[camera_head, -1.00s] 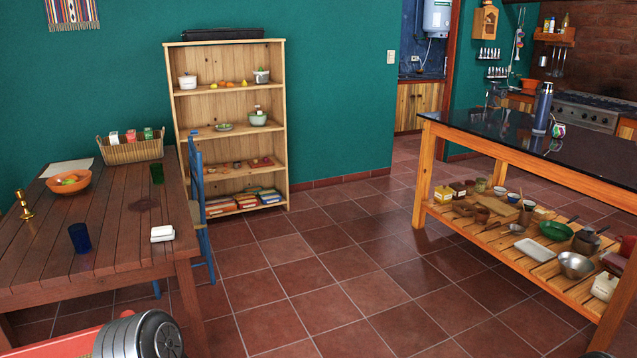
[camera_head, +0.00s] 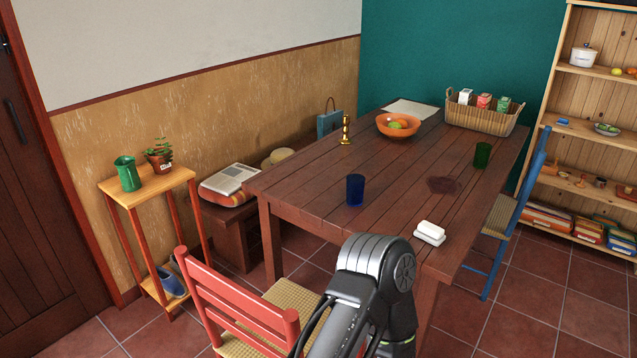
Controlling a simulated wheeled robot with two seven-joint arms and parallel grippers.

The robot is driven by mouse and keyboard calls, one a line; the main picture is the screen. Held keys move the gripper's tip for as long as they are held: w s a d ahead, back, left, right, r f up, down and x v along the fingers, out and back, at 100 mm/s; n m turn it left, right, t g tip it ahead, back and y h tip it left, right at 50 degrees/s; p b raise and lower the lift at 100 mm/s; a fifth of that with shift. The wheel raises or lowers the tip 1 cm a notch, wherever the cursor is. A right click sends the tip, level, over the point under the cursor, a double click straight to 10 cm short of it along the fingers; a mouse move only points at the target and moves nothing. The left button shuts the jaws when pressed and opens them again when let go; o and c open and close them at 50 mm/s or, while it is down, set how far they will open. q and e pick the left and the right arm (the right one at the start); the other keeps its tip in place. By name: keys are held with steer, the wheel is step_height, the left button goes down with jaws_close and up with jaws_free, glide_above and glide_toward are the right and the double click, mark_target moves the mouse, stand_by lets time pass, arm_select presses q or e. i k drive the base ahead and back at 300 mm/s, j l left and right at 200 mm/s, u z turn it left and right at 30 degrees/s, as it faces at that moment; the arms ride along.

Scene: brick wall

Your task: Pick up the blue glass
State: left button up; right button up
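The blue glass (camera_head: 355,190) stands upright on the brown wooden table (camera_head: 310,201), near its front left part. A green glass (camera_head: 482,155) stands farther back on the right side of the table. A link of my own arm rises at the bottom middle, in front of the table. Neither of my grippers shows in the head view.
A red chair (camera_head: 240,300) stands at the table's front left. A blue chair (camera_head: 505,215) is at its right side. Tiled floor is free at right.

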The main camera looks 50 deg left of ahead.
mark_target(355, 191)
steer(key=i+u, duration=0.5)
steer(key=i+l+u, duration=0.3)
steer(key=i+u, duration=0.15)
